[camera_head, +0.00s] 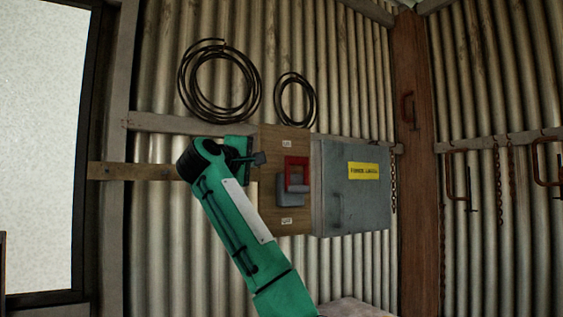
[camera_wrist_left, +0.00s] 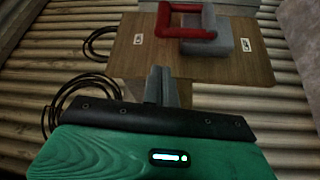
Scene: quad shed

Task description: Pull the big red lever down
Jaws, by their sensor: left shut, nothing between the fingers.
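The big red lever (camera_head: 297,174) is a red square-shaped handle on a grey block (camera_head: 291,192), mounted on a wooden board (camera_head: 290,140) on the wall. The red handle also shows near the top of the left wrist view (camera_wrist_left: 184,22), with the grey block (camera_wrist_left: 222,30) beside it. My left gripper (camera_head: 260,159) is shut and empty. It is just left of the lever in the head view, apart from it, in front of the board's left part. In the left wrist view its fingers (camera_wrist_left: 157,85) point toward the board. My right gripper is not in view.
A grey metal box (camera_head: 350,205) with a yellow label (camera_head: 363,171) is right of the board. Coiled cables (camera_head: 219,82) hang above on the corrugated wall. A wooden post (camera_head: 418,150) and hanging clamps (camera_head: 460,180) are farther right. A bright window (camera_head: 40,140) is at left.

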